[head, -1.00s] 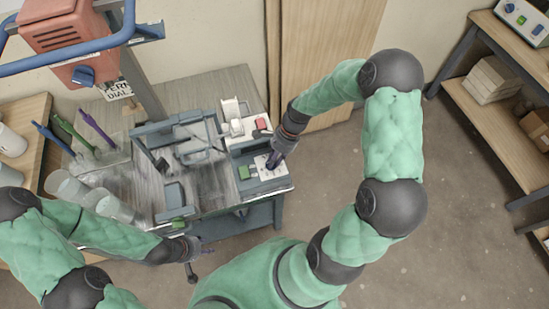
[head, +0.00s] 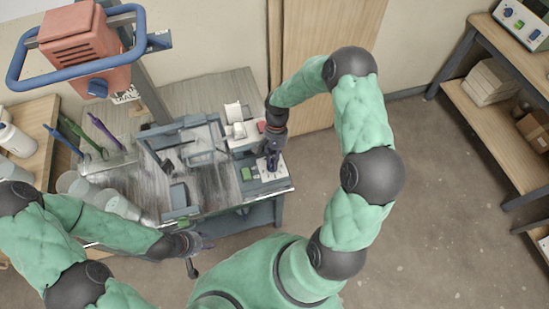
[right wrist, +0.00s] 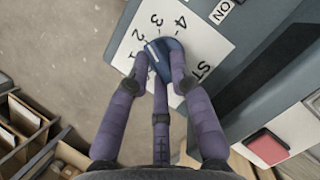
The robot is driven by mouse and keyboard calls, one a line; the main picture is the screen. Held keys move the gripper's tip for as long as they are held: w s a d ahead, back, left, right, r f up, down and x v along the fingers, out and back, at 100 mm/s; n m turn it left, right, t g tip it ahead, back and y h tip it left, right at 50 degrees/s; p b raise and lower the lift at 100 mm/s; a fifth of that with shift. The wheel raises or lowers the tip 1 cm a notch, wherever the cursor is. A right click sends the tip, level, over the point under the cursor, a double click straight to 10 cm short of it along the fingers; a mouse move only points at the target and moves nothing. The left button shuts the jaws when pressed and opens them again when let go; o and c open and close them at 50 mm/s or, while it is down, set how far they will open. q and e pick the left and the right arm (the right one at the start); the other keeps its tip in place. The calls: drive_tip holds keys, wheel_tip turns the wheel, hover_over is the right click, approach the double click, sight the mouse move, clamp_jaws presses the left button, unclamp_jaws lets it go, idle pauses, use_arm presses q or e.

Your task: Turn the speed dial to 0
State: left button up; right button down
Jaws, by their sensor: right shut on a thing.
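The speed dial (right wrist: 154,62) is a dark blue knob on a white plate (right wrist: 195,45) printed with numbers; 2, 3 and 4 are readable. A pale mark on the knob faces roughly the 2 to 3 side; its exact setting is unclear. My right gripper (right wrist: 160,75) is shut on the dial, with purple fingers around it. In the head view my right gripper (head: 271,160) comes down over the plate and hides most of the dial. My left gripper (head: 203,243) is in front of the bench, away from the dial; its fingers are too small to read.
A red button (right wrist: 267,147) and a green switch (head: 246,173) are near the dial. A red mixer head with a blue guard (head: 78,45) stands at the back left. Clear buckets (head: 122,206) stand on the left. Floor to the right of the bench is open.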

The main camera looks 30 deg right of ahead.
drive_tip(key=n, duration=0.2)
drive_tip(key=n+h, duration=0.1)
drive_tip(key=n+g+h, duration=0.1)
drive_tip(key=n, duration=0.1)
drive_tip(key=shift+w+a+n+p, duration=0.25)
drive_tip(key=shift+n+p, duration=0.05)
drive_tip(key=shift+p, duration=0.1)
drive_tip(key=n, duration=0.1)
drive_tip(key=n+h, duration=0.1)
drive_tip(key=n, duration=0.1)
drive_tip(key=n+h, duration=0.1)
drive_tip(key=n, duration=0.1)
drive_tip(key=shift+w+a, duration=0.1)
drive_tip(key=shift+a, duration=0.2)
drive_tip(key=n, duration=0.2)
drive_tip(key=n+t+h, duration=0.1)
drive_tip(key=n, duration=0.2)
drive_tip(key=shift+a+n+h, duration=0.25)
drive_tip(key=shift+n+h, duration=0.15)
drive_tip(key=shift+a+n+t+h, duration=0.1)
drive_tip(key=shift+n+t+h, duration=0.3)
drive_tip(key=shift+n, duration=0.75)
drive_tip(key=shift+a+n+t+h, duration=0.15)
drive_tip(key=shift+n+t, duration=0.35)
drive_tip(key=shift+n, duration=0.65)
drive_tip(key=shift+s, duration=0.2)
drive_tip(key=c, duration=1.1)
unclamp_jaws()
drive_tip(key=v, duration=1.2)
